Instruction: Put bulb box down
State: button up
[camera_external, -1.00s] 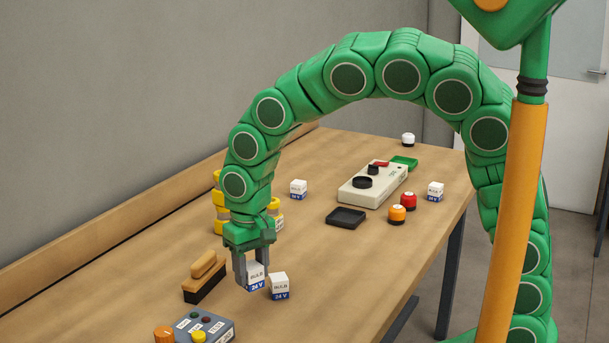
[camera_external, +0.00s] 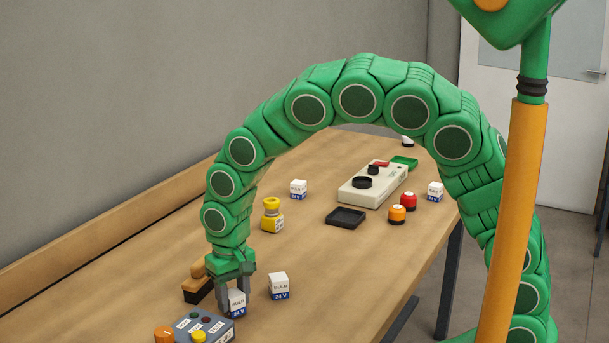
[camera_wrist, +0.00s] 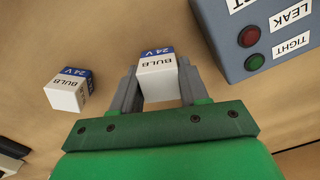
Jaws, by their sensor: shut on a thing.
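A white and blue bulb box (camera_external: 237,302) marked BULB 24 V is between the fingers of my gripper (camera_external: 233,296), which is shut on it. In the wrist view the held bulb box (camera_wrist: 157,78) sits between the two grey fingers of my gripper (camera_wrist: 156,88). It is low over the table, beside the grey control box; I cannot tell whether it touches the wood. A second bulb box (camera_external: 278,286) stands on the table to the right, apart from the gripper; it also shows in the wrist view (camera_wrist: 69,90).
The grey control box (camera_external: 205,326) with knobs and lights is close by at the front. A wooden-handled brush (camera_external: 197,283) lies behind my gripper. A yellow bottle-like item (camera_external: 272,214), a black tray (camera_external: 346,218) and a beige device (camera_external: 372,186) stand farther back. The table's front right is clear.

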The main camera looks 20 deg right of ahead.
aim_at(233, 292)
jog(key=shift+f, duration=0.5)
jog(key=o, duration=1)
jog(key=shift+f, duration=0.15)
jog(key=shift+o, duration=0.2)
notch_tip(233, 292, up, 12)
jog(key=shift+r, duration=0.2)
